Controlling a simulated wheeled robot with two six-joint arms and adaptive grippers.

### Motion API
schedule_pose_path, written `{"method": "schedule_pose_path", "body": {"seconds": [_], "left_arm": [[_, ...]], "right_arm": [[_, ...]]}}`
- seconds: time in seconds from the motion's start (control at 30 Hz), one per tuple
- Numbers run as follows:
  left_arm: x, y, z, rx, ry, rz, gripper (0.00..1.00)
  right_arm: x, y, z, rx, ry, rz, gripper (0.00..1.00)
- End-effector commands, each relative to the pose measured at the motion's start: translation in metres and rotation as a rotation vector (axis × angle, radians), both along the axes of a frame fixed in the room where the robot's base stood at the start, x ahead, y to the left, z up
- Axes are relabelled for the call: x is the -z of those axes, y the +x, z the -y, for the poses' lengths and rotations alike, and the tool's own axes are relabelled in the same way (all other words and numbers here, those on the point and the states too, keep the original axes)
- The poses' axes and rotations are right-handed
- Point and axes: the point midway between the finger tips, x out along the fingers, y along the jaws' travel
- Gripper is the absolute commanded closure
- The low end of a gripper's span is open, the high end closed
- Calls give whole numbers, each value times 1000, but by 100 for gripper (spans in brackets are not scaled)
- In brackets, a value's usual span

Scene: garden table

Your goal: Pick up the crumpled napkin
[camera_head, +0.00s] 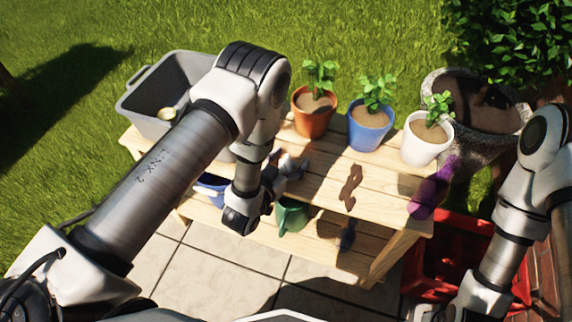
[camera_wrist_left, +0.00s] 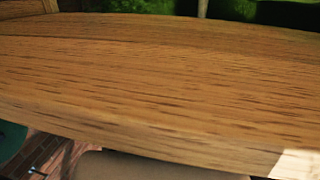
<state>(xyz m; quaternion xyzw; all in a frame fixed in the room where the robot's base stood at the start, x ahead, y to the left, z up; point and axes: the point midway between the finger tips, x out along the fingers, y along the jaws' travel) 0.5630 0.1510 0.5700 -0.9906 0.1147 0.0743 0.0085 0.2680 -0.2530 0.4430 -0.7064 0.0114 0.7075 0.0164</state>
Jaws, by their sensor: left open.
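My left arm reaches over the table in the head view. Its gripper (camera_head: 290,167) is open, low over the left part of the wooden table (camera_head: 325,165), and partly hidden by my own wrist. I cannot make out a crumpled napkin for certain. A small pale yellowish thing (camera_head: 167,113) shows in the grey bin (camera_head: 150,100), too small to name. The left wrist view is filled by a wooden board edge (camera_wrist_left: 160,75) very close to the camera, with no napkin recognisable. My right arm is at the right, its gripper out of view.
Potted plants in an orange pot (camera_head: 312,115), a blue pot (camera_head: 370,130) and a white pot (camera_head: 427,140) line the table's back edge. A green vessel (camera_head: 291,216) is near the front. A red crate (camera_head: 450,255) stands right.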

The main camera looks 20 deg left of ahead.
Motion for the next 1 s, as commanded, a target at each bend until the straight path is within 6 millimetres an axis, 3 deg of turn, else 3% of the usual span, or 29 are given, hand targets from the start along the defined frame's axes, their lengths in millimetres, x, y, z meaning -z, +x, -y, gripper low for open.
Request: {"method": "schedule_pose_path", "body": {"seconds": [0.23, 0.27, 0.4, 0.43, 0.8, 1.0], "left_arm": [[0, 4, 1, 0, -1, -1, 26], [0, 4, 1, 0, -1, -1, 36], [0, 4, 1, 0, -1, -1, 62], [0, 4, 1, 0, -1, -1, 64], [-3, 4, 1, 0, -1, -1, 64], [-41, 4, 1, 0, 0, 2, 64]], "right_arm": [[0, 0, 0, 0, 0, 1, 100], [0, 0, 0, 0, 0, 1, 100], [0, 0, 0, 0, 0, 1, 100], [0, 0, 0, 0, 0, 1, 100], [-1, 0, 0, 0, 0, 1, 100], [-14, 0, 0, 0, 0, 1, 100]]}}
